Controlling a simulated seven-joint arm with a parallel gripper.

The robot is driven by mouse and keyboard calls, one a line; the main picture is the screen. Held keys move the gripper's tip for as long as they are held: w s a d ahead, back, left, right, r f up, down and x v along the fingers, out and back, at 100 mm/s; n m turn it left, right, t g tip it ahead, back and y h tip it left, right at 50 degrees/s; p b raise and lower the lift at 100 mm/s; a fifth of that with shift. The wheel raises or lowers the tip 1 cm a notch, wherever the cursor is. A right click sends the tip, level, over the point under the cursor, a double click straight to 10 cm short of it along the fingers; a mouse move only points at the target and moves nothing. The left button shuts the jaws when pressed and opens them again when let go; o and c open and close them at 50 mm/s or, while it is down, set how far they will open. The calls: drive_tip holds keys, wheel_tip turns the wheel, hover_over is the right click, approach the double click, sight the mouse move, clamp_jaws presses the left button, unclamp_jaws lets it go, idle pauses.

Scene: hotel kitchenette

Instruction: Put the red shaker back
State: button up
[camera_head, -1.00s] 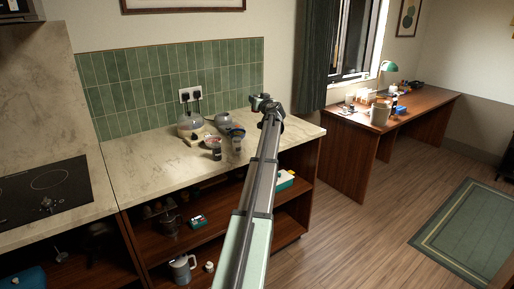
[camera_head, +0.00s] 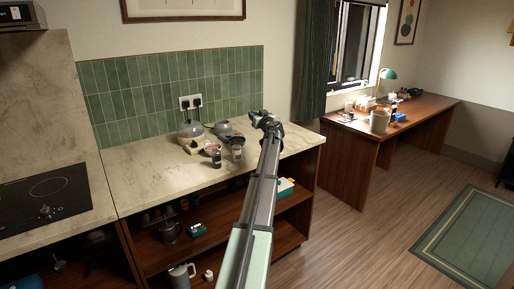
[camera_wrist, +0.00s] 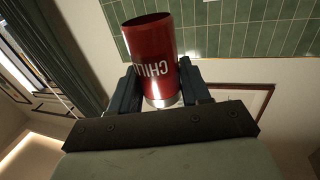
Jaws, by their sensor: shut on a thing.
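The red shaker (camera_wrist: 150,58) is between the two fingers of my gripper (camera_wrist: 158,88) in the wrist view. It is a red cylinder lettered "CHILI" with a silver band at the end nearest the palm. The wrist picture is upside down, with wall tiles above and the picture frame below, so the silver end is uppermost and the shaker is roughly upright, slightly tilted. In the head view my gripper (camera_head: 266,122) is at the far right end of the counter (camera_head: 140,170), apparently above it. I cannot make out the shaker there.
A dark jar (camera_head: 216,160) and a cup-like container (camera_head: 237,152) stand on the counter left of my gripper. A kettle-like vessel (camera_head: 190,132) and a pan (camera_head: 224,128) are behind them. The counter's left part is clear. Shelves below hold a steel jug (camera_head: 181,277).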

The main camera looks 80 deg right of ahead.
wheel_tip(320, 180, down, 14)
drive_tip(key=shift+f, duration=0.1)
idle(0.5)
drive_tip(key=o, duration=1.1)
drive_tip(key=shift+f, duration=0.15)
drive_tip(key=v, duration=1.4)
drive_tip(key=shift+d+f, duration=0.1)
